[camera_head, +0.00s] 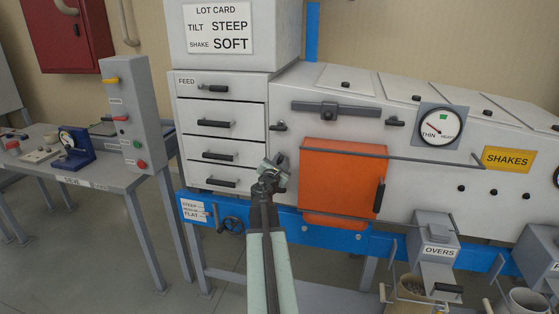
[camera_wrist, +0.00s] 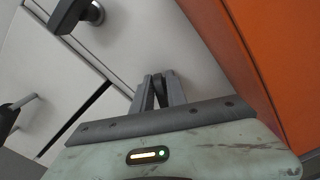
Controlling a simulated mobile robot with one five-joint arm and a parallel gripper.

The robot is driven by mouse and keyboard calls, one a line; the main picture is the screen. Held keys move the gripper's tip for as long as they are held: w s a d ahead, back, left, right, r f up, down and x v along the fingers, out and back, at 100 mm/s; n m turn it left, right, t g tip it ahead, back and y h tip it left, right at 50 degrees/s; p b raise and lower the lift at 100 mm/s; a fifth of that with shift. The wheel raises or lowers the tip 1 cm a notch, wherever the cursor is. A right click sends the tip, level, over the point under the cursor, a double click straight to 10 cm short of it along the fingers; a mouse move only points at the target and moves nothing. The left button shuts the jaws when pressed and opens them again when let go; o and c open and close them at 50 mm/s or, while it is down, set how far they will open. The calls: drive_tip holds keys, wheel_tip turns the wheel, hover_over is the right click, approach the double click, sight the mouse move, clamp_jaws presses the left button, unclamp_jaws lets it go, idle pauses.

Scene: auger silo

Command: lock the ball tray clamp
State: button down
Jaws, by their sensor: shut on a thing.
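My gripper (camera_head: 272,172) is at the left edge of the orange panel (camera_head: 340,180) on the white machine, in front of the seam with the drawer stack. In the wrist view my gripper (camera_wrist: 158,90) has its two fingers close together on a small dark handle (camera_wrist: 159,88), which appears to be the ball tray clamp. My gripper hides most of this handle in the head view. Its lock position cannot be told. The orange panel (camera_wrist: 285,60) rises on the right of the wrist view.
Drawers (camera_head: 222,128) with black handles stand left of my gripper. A black knob (camera_head: 278,126) is just above it. A side bench (camera_head: 90,180) stands left.

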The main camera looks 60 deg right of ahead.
drive_tip(key=m, duration=0.4)
drive_tip(key=f+m, duration=0.1)
drive_tip(key=m, duration=0.1)
drive_tip(key=shift+s+b, duration=0.3)
drive_tip(key=shift+b, duration=0.05)
drive_tip(key=m, duration=0.6)
drive_tip(key=shift+f+b, duration=0.25)
drive_tip(key=shift+b, duration=0.05)
drive_tip(key=c, duration=1.5)
unclamp_jaws()
drive_tip(key=shift+d, duration=0.1)
drive_tip(key=v, duration=0.7)
drive_tip(key=shift+s+a, duration=0.15)
drive_tip(key=shift+a, duration=0.25)
